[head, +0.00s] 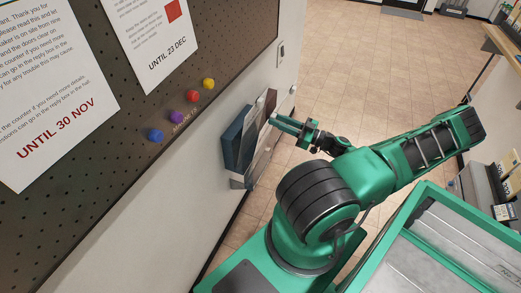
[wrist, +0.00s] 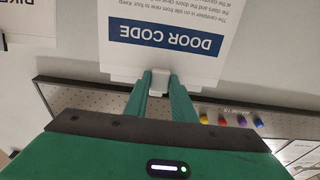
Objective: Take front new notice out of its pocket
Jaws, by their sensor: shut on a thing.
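My gripper (wrist: 160,84) is shut on the lower edge, as pictured, of a white notice in the wrist view. The notice (wrist: 165,15) has a blue band reading "DOOR CODE" upside down. In the head view my gripper (head: 278,121) reaches left to the wall pocket (head: 240,181), at the papers' upper right. The pocket holds a dark blue item (head: 236,138) and lighter sheets. How far the gripped notice sits inside the pocket cannot be told.
A dark pegboard (head: 215,55) carries large notices dated "30 NOV" (head: 55,130) and "23 DEC" (head: 165,50), and several coloured pins (head: 177,117). Another upside-down notice (wrist: 25,20) is at the wrist view's left. Tiled floor (head: 350,70) is open beyond the arm.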

